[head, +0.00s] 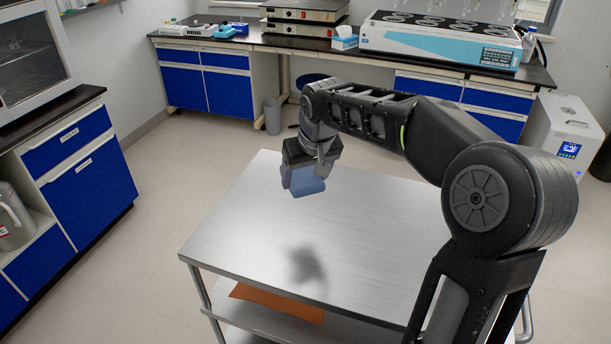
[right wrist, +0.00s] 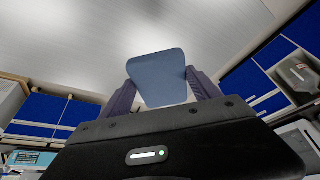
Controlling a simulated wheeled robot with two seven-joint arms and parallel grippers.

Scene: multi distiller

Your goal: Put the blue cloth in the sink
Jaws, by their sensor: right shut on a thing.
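The blue cloth (head: 308,186) is a folded, flat pad in the jaws of my right gripper (head: 304,178). It hangs above the steel cart top, apart from it, with a shadow below. In the right wrist view the blue cloth (right wrist: 158,77) stands between the two dark fingers of my right gripper (right wrist: 162,82), which are shut on it. My left gripper is not in view. No sink shows in either view.
A steel cart (head: 230,245) stands in front of me, its top clear, with an orange item (head: 278,302) on its lower shelf. Blue cabinets (head: 90,185) stand at the left. A back bench holds a large white-blue machine (head: 440,42). A grey bin (head: 272,117) stands on the floor.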

